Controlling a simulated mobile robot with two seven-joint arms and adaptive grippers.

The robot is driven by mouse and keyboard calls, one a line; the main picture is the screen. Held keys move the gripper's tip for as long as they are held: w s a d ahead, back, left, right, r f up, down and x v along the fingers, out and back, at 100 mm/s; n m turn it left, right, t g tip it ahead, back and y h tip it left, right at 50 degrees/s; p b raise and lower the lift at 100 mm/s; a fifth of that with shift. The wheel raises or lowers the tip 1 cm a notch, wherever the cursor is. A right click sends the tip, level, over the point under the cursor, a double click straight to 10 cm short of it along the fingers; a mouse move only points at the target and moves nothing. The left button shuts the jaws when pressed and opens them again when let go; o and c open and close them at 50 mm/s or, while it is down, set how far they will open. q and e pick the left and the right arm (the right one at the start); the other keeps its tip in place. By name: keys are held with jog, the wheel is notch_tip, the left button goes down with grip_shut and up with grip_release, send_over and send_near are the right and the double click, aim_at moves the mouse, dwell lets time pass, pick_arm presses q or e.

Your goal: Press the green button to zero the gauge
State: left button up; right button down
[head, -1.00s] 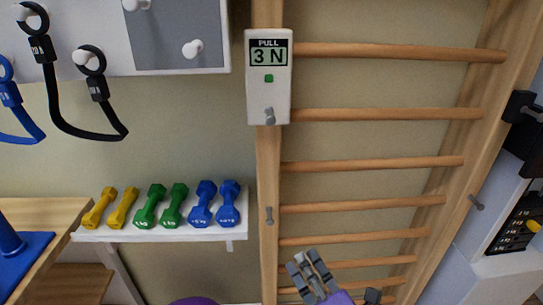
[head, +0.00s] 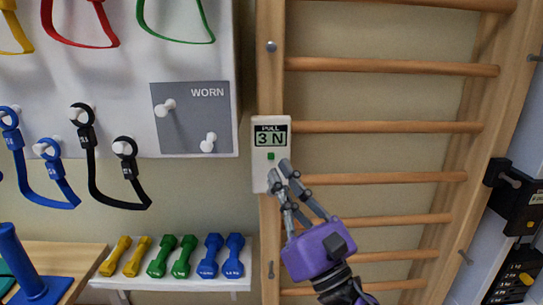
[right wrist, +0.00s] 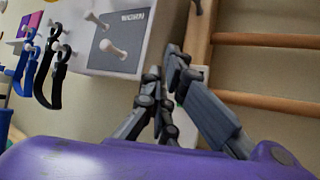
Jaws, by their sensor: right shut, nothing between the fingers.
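The white pull gauge (head: 260,170) is on the wooden upright of the wall bars in the head view. Its display (head: 271,139) reads "3 N" under the word PULL. The small green button (head: 271,156) sits just below the display and is in plain sight. My right gripper (head: 279,170) is shut and empty, its fingertips just below and right of the button, over the lower part of the gauge. I cannot tell whether they touch it. In the right wrist view the shut fingers (right wrist: 172,62) show, but the button does not. My left gripper is not in view.
Wooden bars (head: 390,127) run to the right of the gauge. A white board (head: 120,135) with pegs and hanging bands is at the left. Below it, a shelf (head: 180,284) holds yellow, green and blue dumbbells. A black device (head: 515,190) is at the far right.

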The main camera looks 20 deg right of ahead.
aim_at(271, 156)
jog(key=shift+w, duration=0.1)
jog(key=shift+w+d+b, duration=0.15)
jog(key=shift+w+d, duration=0.25)
jog(key=shift+w, duration=1)
jog(key=shift+w+d+b, duration=0.15)
jog(key=shift+w+d, duration=0.25)
jog(key=shift+w, duration=0.95)
jog(key=shift+w+d+b, duration=0.15)
jog(key=shift+w+d, duration=0.25)
jog(key=shift+w, duration=1)
jog(key=shift+w, duration=0.1)
jog(key=shift+w+d, duration=0.15)
jog(key=shift+w, duration=0.15)
jog(key=shift+w+d, duration=0.1)
jog(key=shift+w, duration=0.35)
jog(key=shift+s+a, duration=0.25)
jog(key=shift+s, duration=0.6)
